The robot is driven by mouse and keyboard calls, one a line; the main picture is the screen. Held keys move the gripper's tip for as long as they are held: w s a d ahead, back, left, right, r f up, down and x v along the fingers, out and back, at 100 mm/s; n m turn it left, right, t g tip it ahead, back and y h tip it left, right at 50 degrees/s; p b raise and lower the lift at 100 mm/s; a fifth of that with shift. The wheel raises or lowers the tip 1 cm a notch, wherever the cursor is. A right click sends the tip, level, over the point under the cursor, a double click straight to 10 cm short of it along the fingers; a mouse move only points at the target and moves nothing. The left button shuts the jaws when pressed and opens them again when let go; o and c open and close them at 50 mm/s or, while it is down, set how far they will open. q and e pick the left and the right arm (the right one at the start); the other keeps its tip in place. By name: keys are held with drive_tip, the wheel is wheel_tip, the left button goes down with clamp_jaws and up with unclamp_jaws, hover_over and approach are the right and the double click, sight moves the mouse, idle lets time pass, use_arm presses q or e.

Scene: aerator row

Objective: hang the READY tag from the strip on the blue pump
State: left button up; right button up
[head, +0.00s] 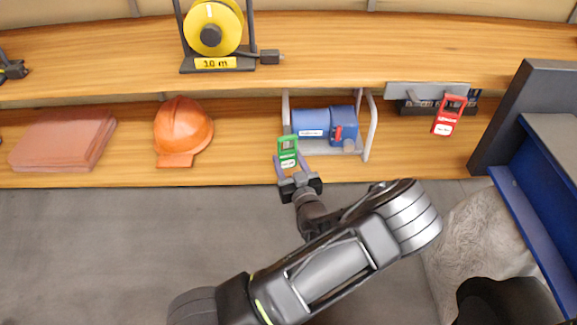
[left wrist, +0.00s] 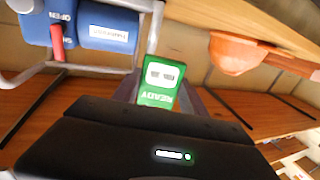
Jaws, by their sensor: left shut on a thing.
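My left gripper (head: 290,165) is shut on the green READY tag (head: 288,149), held upright at the front of the lower shelf. In the left wrist view the tag (left wrist: 159,85) shows its READY lettering upside down between the fingers. The blue pump (head: 312,122) lies in a grey tube frame just behind and right of the tag; its red lever (left wrist: 57,42) shows in the left wrist view. The tag overlaps the frame's left post in the head view; I cannot tell if they touch. The grey strip (head: 425,89) is farther right, with a red tag (head: 449,114) on it.
An orange helmet (head: 182,128) and folded brown cloths (head: 64,138) lie left on the lower shelf. A yellow reel (head: 213,28) stands on the upper shelf, which overhangs the pump.

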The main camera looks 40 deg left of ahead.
use_arm(q)
drive_tip(key=shift+w+a+b, duration=0.2)
drive_tip(key=shift+w+a, duration=0.3)
drive_tip(key=shift+w, duration=0.2)
drive_tip(key=shift+w+a+b, duration=0.15)
drive_tip(key=shift+w+a, duration=0.35)
drive_tip(key=shift+w, duration=0.15)
drive_tip(key=shift+w+a+f+b, duration=0.3)
drive_tip(key=shift+w+f+b, duration=0.05)
drive_tip(key=shift+f+b, duration=0.4)
drive_tip(key=o, duration=1.3)
drive_tip(key=shift+d, duration=0.1)
drive_tip(key=shift+c, duration=0.5)
drive_tip(key=shift+s+d+r+p, duration=0.1)
drive_tip(key=shift+s+d+p, duration=0.1)
drive_tip(key=shift+s+d, duration=0.35)
drive_tip(key=shift+s+d+p, duration=0.15)
drive_tip(key=shift+s+d, duration=0.2)
drive_tip(key=shift+s, duration=0.35)
drive_tip(key=shift+s+d+p, duration=0.2)
drive_tip(key=shift+s+d, duration=0.7)
drive_tip(key=shift+s, duration=0.3)
drive_tip(key=shift+s+d+p, duration=0.2)
drive_tip(key=shift+s+d, duration=0.65)
drive_tip(key=shift+s, duration=0.3)
